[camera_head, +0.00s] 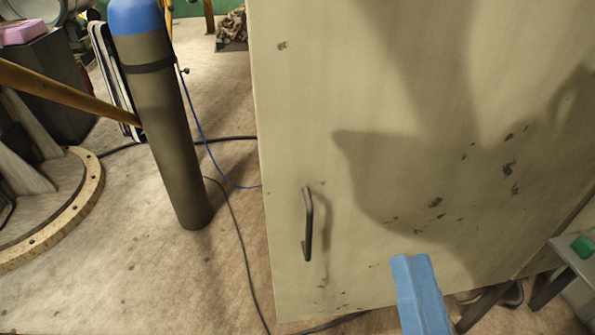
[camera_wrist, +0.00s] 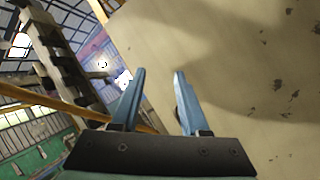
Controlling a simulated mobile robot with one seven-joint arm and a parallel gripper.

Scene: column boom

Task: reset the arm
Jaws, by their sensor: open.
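My gripper (camera_wrist: 160,73) is open in the wrist view. Its two blue fingers stand apart with nothing between them. In the head view the blue fingers of my gripper (camera_head: 418,285) show at the bottom, in front of the cream cabinet door (camera_head: 350,90) and to the right of its dark handle (camera_head: 308,225). The gripper is apart from the handle. The door looks shut. It also fills the right side of the wrist view (camera_wrist: 230,50). Most of my arm is out of view.
A grey cylinder with a blue top (camera_head: 165,120) stands left of the cabinet. Cables (camera_head: 240,240) lie on the floor between them. A yellow bar (camera_head: 60,90) crosses the left side. A small table with a green item (camera_head: 583,246) is at the right edge.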

